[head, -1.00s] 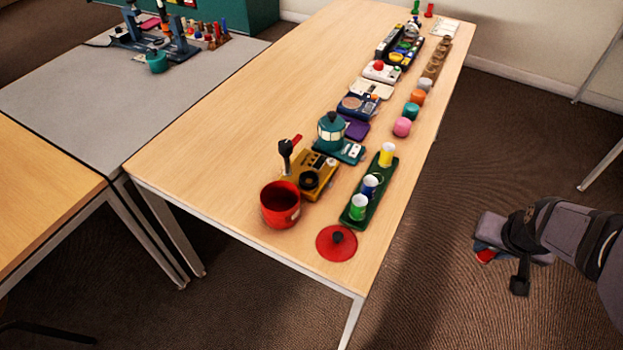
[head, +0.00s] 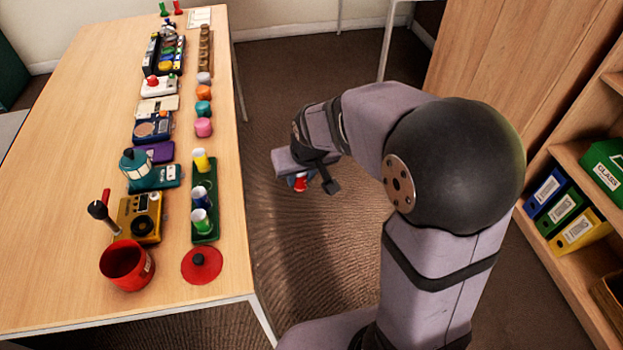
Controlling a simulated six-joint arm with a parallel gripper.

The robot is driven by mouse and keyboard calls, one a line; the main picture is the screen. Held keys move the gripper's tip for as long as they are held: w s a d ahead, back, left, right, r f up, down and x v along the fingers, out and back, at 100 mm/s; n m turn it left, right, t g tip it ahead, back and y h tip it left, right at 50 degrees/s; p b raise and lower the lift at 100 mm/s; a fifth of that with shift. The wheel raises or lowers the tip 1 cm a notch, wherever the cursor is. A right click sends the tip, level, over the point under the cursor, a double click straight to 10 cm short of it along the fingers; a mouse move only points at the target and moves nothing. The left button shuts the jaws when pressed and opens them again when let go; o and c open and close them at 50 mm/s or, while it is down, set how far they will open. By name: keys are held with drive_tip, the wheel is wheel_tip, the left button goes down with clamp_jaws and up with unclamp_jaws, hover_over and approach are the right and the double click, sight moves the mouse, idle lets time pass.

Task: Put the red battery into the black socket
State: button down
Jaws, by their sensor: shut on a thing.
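My gripper (head: 302,174) hangs over the floor to the right of the table, away from the table's edge. It is shut on a small red thing, which I take to be the red battery (head: 300,185); only part of it shows below the gripper. Its fingers are mostly hidden. I cannot pick out the black socket with certainty; a yellow device (head: 140,217) with dark round parts stands near the table's front, and a dark-cased device (head: 150,58) stands further back.
A green tray (head: 205,228) holds yellow, blue and green cylinders, with a gap behind the blue one. A red pot (head: 126,265), red lid (head: 201,268), teal lantern (head: 137,166) and coloured pots stand on the table (head: 70,190). Shelves with binders (head: 567,210) are at right.

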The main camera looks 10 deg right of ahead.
drive_tip(key=w+a+r+n+y+p, duration=0.1)
drive_tip(key=a+r+n+p, duration=0.15)
drive_tip(key=a, duration=0.75)
drive_tip(key=w+a+r+n+y+p, duration=0.15)
drive_tip(key=a+r, duration=0.25)
drive_tip(key=a, duration=0.6)
drive_tip(key=s+a+r+n+p, duration=0.1)
drive_tip(key=s+a+n, duration=0.1)
drive_tip(key=a, duration=0.6)
drive_tip(key=s+a+r+n+g+p, duration=0.1)
drive_tip(key=s+a+p, duration=0.1)
drive_tip(key=s+a, duration=0.3)
drive_tip(key=a, duration=0.3)
drive_tip(key=shift+s+r+n, duration=0.25)
drive_tip(key=shift+r+n, duration=0.15)
drive_tip(key=shift+f+b, duration=2.3)
drive_tip(key=shift+f, duration=0.55)
drive_tip(key=shift+p, duration=0.4)
drive_tip(key=shift+f+b, duration=0.3)
drive_tip(key=shift+f, duration=0.25)
